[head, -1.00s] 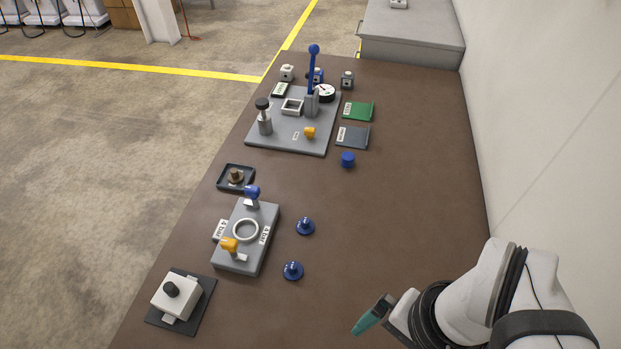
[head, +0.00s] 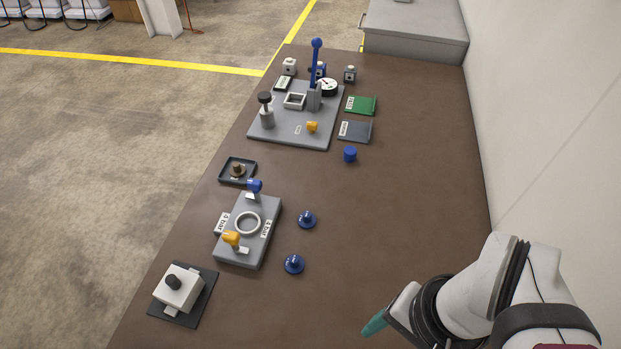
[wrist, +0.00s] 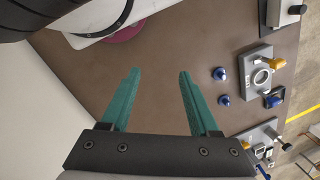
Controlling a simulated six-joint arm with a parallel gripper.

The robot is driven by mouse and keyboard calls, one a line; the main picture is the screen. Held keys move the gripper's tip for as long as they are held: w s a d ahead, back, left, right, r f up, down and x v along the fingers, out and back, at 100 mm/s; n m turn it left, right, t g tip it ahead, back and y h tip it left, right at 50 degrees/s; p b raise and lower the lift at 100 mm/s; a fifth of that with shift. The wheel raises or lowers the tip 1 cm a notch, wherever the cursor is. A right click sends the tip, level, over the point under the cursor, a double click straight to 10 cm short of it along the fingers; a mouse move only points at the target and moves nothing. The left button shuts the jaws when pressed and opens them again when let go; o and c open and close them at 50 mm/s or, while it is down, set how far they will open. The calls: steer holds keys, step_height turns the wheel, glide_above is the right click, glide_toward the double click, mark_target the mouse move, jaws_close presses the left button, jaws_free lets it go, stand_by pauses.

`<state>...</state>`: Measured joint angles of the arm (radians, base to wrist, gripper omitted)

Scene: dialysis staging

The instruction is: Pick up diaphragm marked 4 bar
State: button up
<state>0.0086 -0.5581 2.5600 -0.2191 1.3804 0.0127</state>
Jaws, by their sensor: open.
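Two blue diaphragms with knobs lie on the brown table, one farther (head: 307,219) and one nearer (head: 294,264) in the head view. Both also show in the wrist view, one higher (wrist: 219,74) and one lower (wrist: 224,100). Their own markings are too small to read. The grey fixture (head: 262,246) beside them has a white ring, a blue handle, an orange handle and "4 bar" labels. My gripper (head: 375,325) is right of and nearer than the diaphragms, apart from them. In the wrist view its teal fingers (wrist: 155,98) are open with nothing between them.
A white box with a black knob (head: 178,285) stands at the near left. A dark tray (head: 226,176) holds a brass part. A grey plate (head: 280,134) with an upright blue lever, a blue cap (head: 350,154) and green (head: 362,105) and grey trays are farther back. The table's right side is clear.

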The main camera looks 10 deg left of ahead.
steer(key=m+t+h, duration=0.8)
steer(key=m+t, duration=0.4)
steer(key=m, duration=2.4)
glide_toward(292, 261)
steer(key=x, duration=1.1)
jaws_close()
